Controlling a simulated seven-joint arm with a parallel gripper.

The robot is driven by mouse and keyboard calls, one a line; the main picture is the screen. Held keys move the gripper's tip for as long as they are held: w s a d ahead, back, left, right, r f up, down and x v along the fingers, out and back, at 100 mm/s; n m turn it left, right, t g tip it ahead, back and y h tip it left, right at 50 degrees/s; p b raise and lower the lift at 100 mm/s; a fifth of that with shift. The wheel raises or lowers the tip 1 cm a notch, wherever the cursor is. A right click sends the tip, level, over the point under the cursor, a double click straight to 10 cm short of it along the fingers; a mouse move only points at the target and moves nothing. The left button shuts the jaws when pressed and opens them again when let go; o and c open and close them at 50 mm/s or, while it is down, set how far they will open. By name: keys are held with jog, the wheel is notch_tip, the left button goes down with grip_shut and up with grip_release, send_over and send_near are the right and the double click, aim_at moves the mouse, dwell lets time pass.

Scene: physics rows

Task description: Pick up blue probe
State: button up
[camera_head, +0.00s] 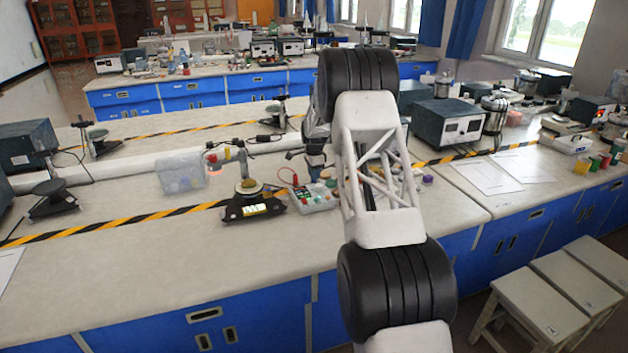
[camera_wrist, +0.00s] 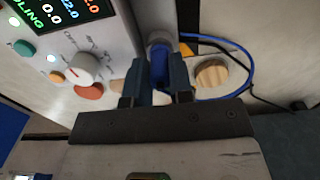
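In the wrist view, a blue probe (camera_wrist: 159,66) stands between the two fingers of my gripper (camera_wrist: 160,72), with a grey rounded part just above it. The dark blue fingers lie close along both sides of the probe, and I see no clear gap. Whether they press on it cannot be told. A blue cable (camera_wrist: 250,72) curves away to the right. In the head view, my gripper (camera_head: 315,168) points down at the bench beside a grey box with coloured knobs. My own arm hides much of that spot, and I cannot make out the probe there.
A control panel with a display (camera_wrist: 68,12) and knobs lies left of my fingers. A round wooden piece (camera_wrist: 211,74) is close on the right. A scale-like device (camera_head: 250,203) and a clear plastic bin (camera_head: 181,172) stand left on the bench. The front bench strip is clear.

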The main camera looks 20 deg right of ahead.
grip_shut()
jog(key=shift+r, duration=5.05)
jog(key=shift+a, duration=0.1)
jog(key=s+a+r+m, duration=0.1)
jog(key=s+a, duration=0.3)
jog(key=a, duration=0.6)
jog(key=s+a+r+m, duration=0.2)
jog(key=s+a+m, duration=0.1)
jog(key=a, duration=0.7)
jog(key=shift+s+a+r+m, duration=0.15)
jog(key=shift+s+a+m, duration=0.15)
jog(key=shift+s+a, duration=0.1)
